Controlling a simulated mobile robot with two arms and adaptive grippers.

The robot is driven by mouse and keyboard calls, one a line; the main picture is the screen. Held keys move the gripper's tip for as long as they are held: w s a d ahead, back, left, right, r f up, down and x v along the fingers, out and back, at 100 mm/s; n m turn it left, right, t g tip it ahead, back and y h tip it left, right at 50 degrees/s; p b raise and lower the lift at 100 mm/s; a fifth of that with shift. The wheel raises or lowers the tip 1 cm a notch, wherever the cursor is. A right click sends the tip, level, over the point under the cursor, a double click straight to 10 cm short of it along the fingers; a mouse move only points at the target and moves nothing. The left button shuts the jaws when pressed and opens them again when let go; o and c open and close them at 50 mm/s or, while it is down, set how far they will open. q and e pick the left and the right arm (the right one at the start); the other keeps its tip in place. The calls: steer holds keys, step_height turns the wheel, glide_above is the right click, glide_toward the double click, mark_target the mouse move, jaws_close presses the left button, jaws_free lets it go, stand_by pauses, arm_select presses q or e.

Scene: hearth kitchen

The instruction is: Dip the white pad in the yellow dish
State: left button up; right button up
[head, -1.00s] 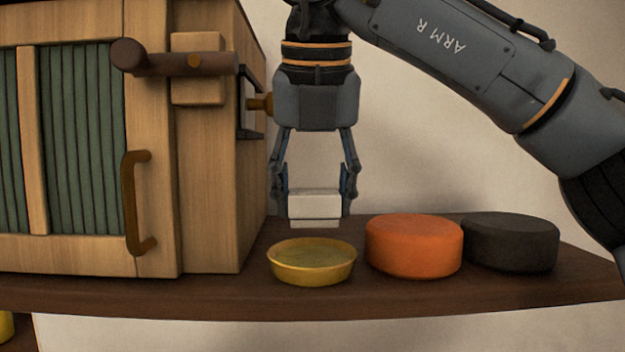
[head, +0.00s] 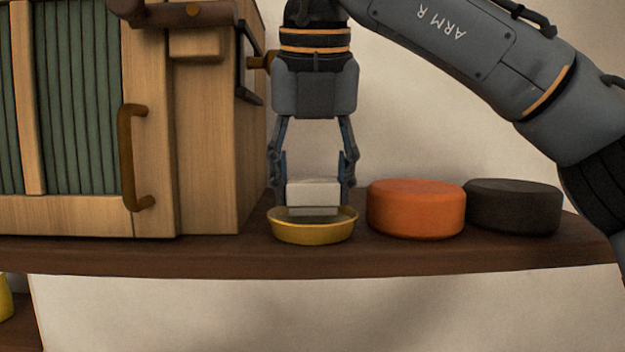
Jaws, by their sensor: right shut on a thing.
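The white pad (head: 314,192) is a small pale block held level between the fingers of my right gripper (head: 314,186), which is shut on it and points straight down. The yellow dish (head: 312,233) is shallow and round and stands on the dark wooden shelf (head: 400,257). The pad's lower edge is inside the dish's rim, at or close to the liquid surface; I cannot tell how deep it sits. My left gripper is not in view.
An orange round block (head: 416,210) and a dark round block (head: 514,207) stand right of the dish. A wooden cabinet (head: 207,130) with a brown handle (head: 130,160) stands close on the left. The shelf's front edge lies just before the dish.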

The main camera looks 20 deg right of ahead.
mark_target(312, 177)
steer(key=shift+f+b, duration=0.4)
steer(key=shift+f, duration=0.2)
stand_by(1.2)
steer(key=shift+r, duration=0.1)
step_height(312, 177, up, 5)
steer(key=p, duration=0.4)
steer(key=shift+p, duration=0.4)
steer(key=shift+s+r, duration=0.1)
steer(key=shift+r, duration=0.9)
